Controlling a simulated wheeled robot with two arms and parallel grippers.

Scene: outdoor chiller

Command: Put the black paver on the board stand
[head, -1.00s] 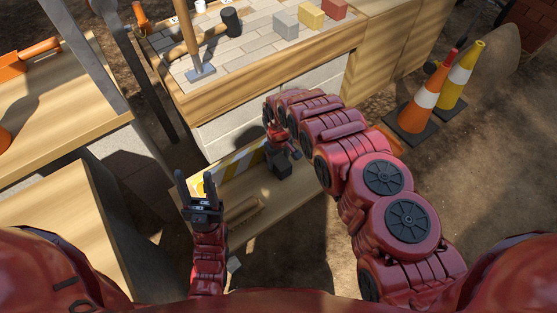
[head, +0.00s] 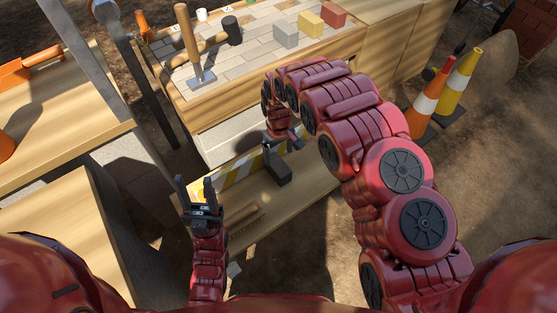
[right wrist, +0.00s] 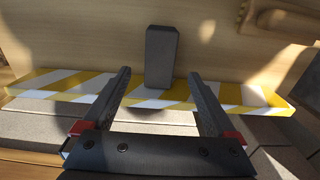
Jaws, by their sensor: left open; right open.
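The black paver (head: 279,168) rests on the low wooden board stand (head: 300,196), beside its yellow-and-white striped strip (head: 240,170). In the right wrist view the paver (right wrist: 161,55) appears as a dark grey block just beyond the fingertips, its near end overlapping the striped strip. My right gripper (head: 283,142) is open and empty above and behind the paver; its spread fingers also show in the right wrist view (right wrist: 160,76). They look clear of the paver. My left gripper (head: 196,188) is open and empty, pointing up in front of the stand's left end.
The workbench (head: 262,92) behind holds grey, yellow and red blocks, a mallet (head: 231,30) and an upright wooden-handled tool (head: 190,45). Traffic cones (head: 430,92) stand at the right. Another wooden table (head: 60,120) is at the left. Bare dirt lies right of the stand.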

